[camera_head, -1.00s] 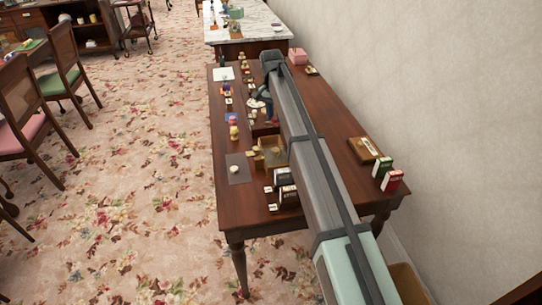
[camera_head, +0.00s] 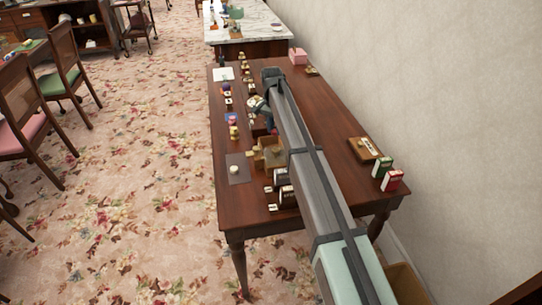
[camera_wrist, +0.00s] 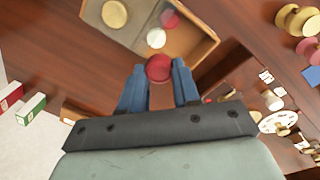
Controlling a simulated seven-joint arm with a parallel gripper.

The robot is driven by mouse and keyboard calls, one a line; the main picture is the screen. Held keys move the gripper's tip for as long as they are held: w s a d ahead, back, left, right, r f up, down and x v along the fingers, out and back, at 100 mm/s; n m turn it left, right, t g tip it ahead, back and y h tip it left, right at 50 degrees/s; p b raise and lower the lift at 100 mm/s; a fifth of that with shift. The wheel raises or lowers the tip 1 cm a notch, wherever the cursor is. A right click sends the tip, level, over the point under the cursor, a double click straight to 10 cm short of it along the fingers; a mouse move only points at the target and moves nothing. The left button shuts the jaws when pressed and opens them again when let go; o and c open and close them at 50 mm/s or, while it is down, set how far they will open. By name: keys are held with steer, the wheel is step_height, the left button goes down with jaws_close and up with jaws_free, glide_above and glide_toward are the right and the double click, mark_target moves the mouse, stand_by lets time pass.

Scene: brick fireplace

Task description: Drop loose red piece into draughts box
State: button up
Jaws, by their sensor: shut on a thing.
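My gripper (camera_wrist: 159,70) has two blue fingers and is shut on a round red piece (camera_wrist: 158,67) at its tips. The draughts box (camera_wrist: 205,48) is an open wooden box just beyond the fingertips in the wrist view. The held piece shows against its near edge, apparently above; the height gap is unclear. Inside lie a large cream disc (camera_wrist: 114,14), a smaller white disc (camera_wrist: 156,38) and a reddish disc (camera_wrist: 170,18). In the head view the box (camera_head: 272,160) is partly hidden by my arm, and my gripper (camera_head: 270,126) is just behind it.
The dark wooden table (camera_head: 325,120) holds several small items along its left side. A grey mat (camera_head: 239,175) with a white round piece (camera_head: 234,168) lies left of the box. A green box (camera_head: 382,166) and a red box (camera_head: 392,181) stand at the right edge.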

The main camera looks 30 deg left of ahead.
steer(key=shift+f, duration=0.1)
steer(key=o, duration=1.1)
steer(key=r, duration=0.9)
steer(key=a+r, duration=0.1)
steer(key=r, duration=0.3)
steer(key=shift+a+r, duration=0.1)
steer(key=shift+r, duration=0.3)
steer(key=shift+s, duration=0.1)
